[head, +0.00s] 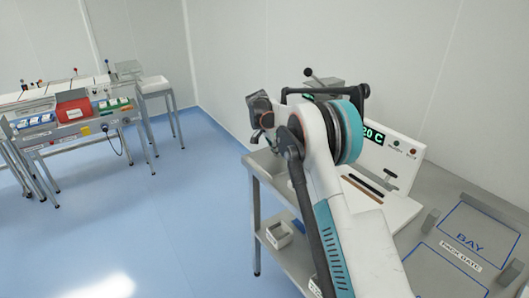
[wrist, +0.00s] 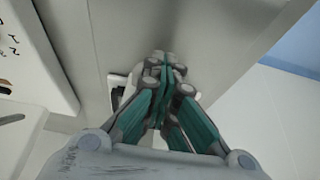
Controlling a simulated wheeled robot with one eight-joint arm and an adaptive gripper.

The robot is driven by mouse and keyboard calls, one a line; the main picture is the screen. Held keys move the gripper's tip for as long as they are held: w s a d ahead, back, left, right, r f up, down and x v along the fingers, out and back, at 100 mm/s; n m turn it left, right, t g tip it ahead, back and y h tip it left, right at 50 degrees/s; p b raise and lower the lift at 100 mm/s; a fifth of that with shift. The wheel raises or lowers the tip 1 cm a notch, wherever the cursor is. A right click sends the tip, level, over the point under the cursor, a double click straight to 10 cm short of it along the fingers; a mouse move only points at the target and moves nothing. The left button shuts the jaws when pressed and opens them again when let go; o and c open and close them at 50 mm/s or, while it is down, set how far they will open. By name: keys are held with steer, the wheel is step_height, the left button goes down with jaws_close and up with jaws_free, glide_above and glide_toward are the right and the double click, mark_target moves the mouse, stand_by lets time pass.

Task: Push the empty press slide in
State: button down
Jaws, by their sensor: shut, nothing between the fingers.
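My gripper (wrist: 165,60) is shut and empty in the wrist view, its fingertips together over a grey surface. In the head view my gripper (head: 262,135) shows small at the end of my arm, left of the white machine. A small white and black part (wrist: 118,92) lies just left of the fingers in the wrist view; I cannot tell if it belongs to the press slide. A machine with a black lever (head: 322,80), perhaps the press, stands mostly behind my arm. The slide itself is not clearly visible, and contact with it cannot be told.
A white heated unit with a "20 C" display (head: 388,150) stands on the grey bench. A white bin (head: 279,234) sits on the lower shelf. Another bench with a red tray (head: 74,108) stands far left; blue floor between is clear.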

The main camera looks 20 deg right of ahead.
steer(key=d, duration=0.2)
steer(key=w+d, duration=0.1)
steer(key=d, duration=0.1)
steer(key=w+d+p, duration=0.1)
steer(key=d, duration=0.1)
steer(key=shift+r, duration=0.1)
steer(key=c, duration=1.6)
jaws_free()
steer(key=shift+w, duration=0.15)
steer(key=shift+c, duration=0.2)
steer(key=shift+o, duration=0.3)
steer(key=shift+d, duration=0.1)
